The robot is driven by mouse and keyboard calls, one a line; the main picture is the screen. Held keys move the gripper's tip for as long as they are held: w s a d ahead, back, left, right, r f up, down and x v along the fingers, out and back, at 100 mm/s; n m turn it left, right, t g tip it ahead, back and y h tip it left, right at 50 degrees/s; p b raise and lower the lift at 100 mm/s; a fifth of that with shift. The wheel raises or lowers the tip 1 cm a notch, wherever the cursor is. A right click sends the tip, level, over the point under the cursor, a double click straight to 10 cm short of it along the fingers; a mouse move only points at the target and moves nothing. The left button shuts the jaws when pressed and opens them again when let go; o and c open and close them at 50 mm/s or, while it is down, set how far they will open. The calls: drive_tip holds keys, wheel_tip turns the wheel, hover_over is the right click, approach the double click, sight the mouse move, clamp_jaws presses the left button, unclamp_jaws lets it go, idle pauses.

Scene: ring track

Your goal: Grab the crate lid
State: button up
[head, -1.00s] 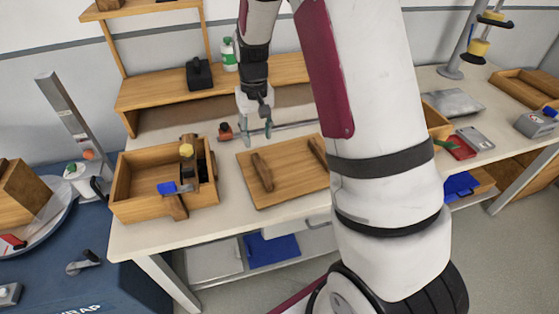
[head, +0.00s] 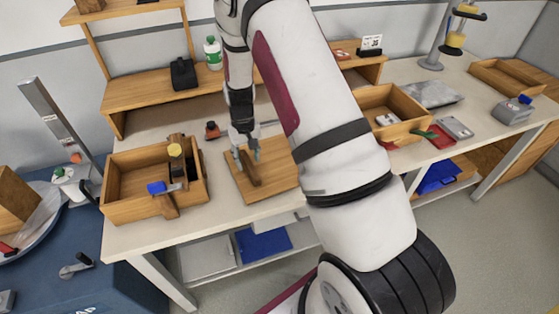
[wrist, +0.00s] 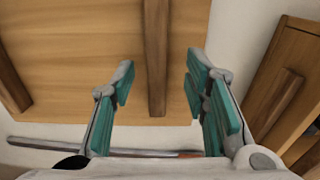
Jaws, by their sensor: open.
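The crate lid is a flat wooden board (head: 277,183) lying on the white workbench, with two raised wooden bars across it; part of it is hidden behind my arm. My gripper (head: 246,158) is open, pointing down at the lid's left bar (head: 251,174). In the wrist view, that bar (wrist: 156,60) runs between the two green-padded fingers (wrist: 163,85) with space on both sides. The lid's surface (wrist: 85,70) fills the upper middle, with the other bar (wrist: 12,85) at left. I cannot tell how far the fingertips are above the lid.
An open wooden crate (head: 110,195) holding tools stands just left of the lid. A small red-and-black item (head: 212,131) and a long grey rod (wrist: 95,146) lie behind the lid. Another wooden box (head: 378,97) stands right of my arm; a shelf (head: 135,90) runs behind.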

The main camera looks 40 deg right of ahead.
sight(249, 164)
drive_tip(key=shift+w+d+f, duration=0.1)
drive_tip(key=shift+d+f, duration=0.1)
drive_tip(key=shift+f, duration=1.5)
clamp_jaws()
drive_tip(key=shift+r, duration=0.1)
